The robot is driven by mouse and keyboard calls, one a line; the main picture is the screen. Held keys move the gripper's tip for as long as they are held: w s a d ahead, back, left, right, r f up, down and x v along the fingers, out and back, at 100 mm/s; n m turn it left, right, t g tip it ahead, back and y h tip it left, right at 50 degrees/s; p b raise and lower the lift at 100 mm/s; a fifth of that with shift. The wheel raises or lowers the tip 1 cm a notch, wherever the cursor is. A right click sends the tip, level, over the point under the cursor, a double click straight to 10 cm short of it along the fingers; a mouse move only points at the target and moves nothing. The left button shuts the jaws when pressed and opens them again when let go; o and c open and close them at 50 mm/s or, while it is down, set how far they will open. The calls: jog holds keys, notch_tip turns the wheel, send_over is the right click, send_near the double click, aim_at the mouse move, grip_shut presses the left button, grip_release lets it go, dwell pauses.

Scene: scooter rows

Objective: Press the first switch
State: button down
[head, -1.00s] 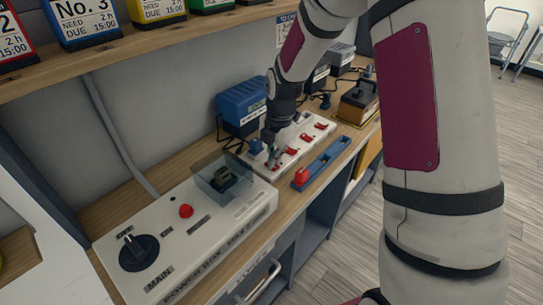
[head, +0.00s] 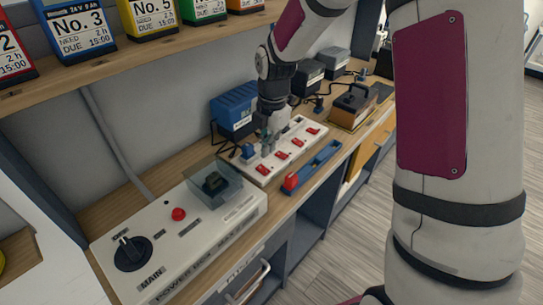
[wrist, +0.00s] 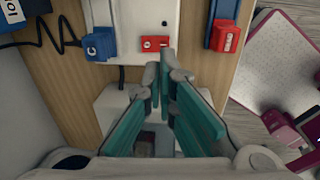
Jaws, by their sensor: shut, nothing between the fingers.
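A white power strip (head: 304,123) with several red switches lies along the bench. Its nearest red switch (head: 262,169) shows in the head view, just in front of my gripper (head: 267,152). My gripper is shut and empty, pointing down over the near end of the strip, beside a blue plug (head: 248,151). In the wrist view one red switch (wrist: 155,43) lies just beyond my teal-padded fingertips (wrist: 166,66), with the blue plug (wrist: 100,43) to its left. I cannot tell whether the fingertips touch the strip.
A white power box (head: 190,245) with a black dial, red button and clear cover (head: 214,183) stands nearer. A blue holder (head: 318,166) with a red end runs along the front edge. A blue charger (head: 234,108) and brown battery (head: 352,105) stand behind and farther along.

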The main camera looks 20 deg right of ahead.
notch_tip(320, 180, up, 6)
jog(key=shift+s+d, duration=0.25)
jog(key=shift+d, duration=0.1)
jog(key=shift+d+r+p, duration=0.1)
jog(key=shift+r+p, duration=0.05)
jog(key=shift+p, duration=0.15)
